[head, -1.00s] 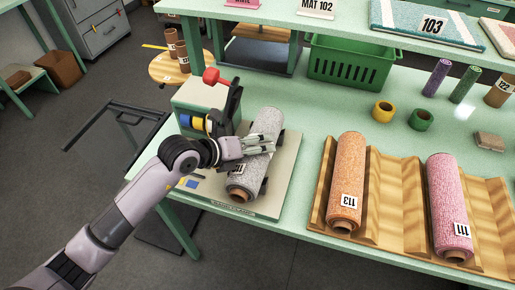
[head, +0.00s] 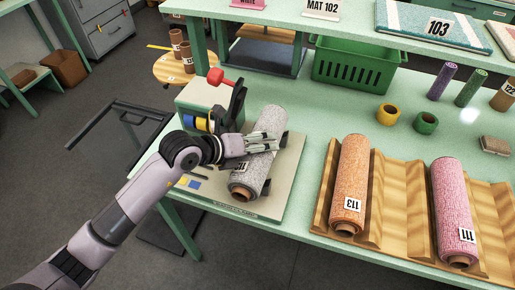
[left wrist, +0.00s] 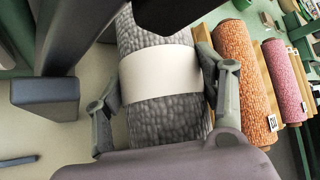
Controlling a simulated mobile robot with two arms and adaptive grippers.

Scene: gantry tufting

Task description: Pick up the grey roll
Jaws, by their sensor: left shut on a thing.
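The grey roll (head: 262,150) lies at a slant on the beige plate of a bench machine (head: 290,165). Its brown core end and a number label face the near side. My left gripper (head: 262,142) reaches in from the left and is shut on the roll around its middle. In the left wrist view the roll (left wrist: 165,115) has a pale band around it, and the two fingers of the gripper (left wrist: 160,95) stand on either side of it. The contact with the plate is partly hidden. My right gripper is not in view.
A wooden cradle (head: 395,215) to the right holds an orange roll (head: 352,175) and a pink roll (head: 452,205). A black upright lever with a red knob (head: 215,76) stands close behind my gripper. A green basket (head: 350,65), yellow tape (head: 387,114) and green tape (head: 425,123) are behind.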

